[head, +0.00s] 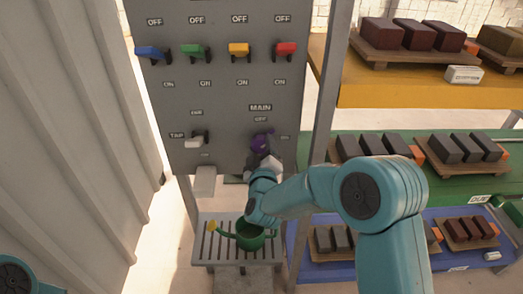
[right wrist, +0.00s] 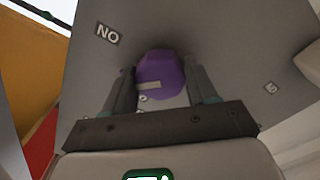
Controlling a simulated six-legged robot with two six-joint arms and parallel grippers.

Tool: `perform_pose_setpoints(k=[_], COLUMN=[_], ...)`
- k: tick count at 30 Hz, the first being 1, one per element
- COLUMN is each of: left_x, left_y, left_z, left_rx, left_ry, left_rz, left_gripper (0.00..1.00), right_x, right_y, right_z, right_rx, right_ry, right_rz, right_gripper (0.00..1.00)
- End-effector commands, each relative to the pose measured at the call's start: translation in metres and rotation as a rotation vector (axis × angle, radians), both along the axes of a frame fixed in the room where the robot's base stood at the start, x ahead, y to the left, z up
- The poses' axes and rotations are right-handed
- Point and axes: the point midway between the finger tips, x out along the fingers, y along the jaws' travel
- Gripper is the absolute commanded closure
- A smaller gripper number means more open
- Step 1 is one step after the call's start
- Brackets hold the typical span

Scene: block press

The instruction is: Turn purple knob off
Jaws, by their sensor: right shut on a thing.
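The purple knob (head: 260,142) is on the lower right of the grey control panel (head: 225,100), below the MAIN label. My right gripper (head: 262,152) reaches up to it from below. In the right wrist view the purple knob (right wrist: 161,76) sits between the two fingers of my right gripper (right wrist: 163,88), which are shut on its sides. A pale mark shows on the knob. A NO label shows on the panel beside it. My left gripper is out of the head view; only a bit of my left arm shows at the lower left.
Blue (head: 152,53), green (head: 195,53), yellow (head: 239,49) and red (head: 285,48) switches line the panel above. A white tap lever (head: 195,141) is left of the knob. A green watering can (head: 248,235) stands on a slatted stand below. Shelves with dark blocks are at the right.

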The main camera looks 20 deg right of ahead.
Motion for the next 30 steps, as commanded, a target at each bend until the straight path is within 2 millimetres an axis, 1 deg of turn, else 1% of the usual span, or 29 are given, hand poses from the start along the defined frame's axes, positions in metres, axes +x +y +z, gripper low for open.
perform_pose_setpoints(k=[9, 18, 24, 30], left_x=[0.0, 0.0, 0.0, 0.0], left_y=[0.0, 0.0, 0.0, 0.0], left_z=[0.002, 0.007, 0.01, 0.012], left_rx=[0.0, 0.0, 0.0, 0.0], left_ry=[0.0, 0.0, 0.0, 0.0], left_rz=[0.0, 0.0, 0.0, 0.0], left_gripper=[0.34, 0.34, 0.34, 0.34], right_x=[0.0, 0.0, 0.0, 0.0], right_y=[0.0, -0.001, -0.001, -0.001], right_z=[0.001, 0.002, 0.002, 0.002], right_rx=[-0.289, -0.542, -0.67, -0.753], right_ry=[0.084, 0.157, 0.193, 0.217], right_rz=[0.001, 0.001, 0.0, 0.0], right_gripper=[0.73, 0.73, 0.73, 0.73])
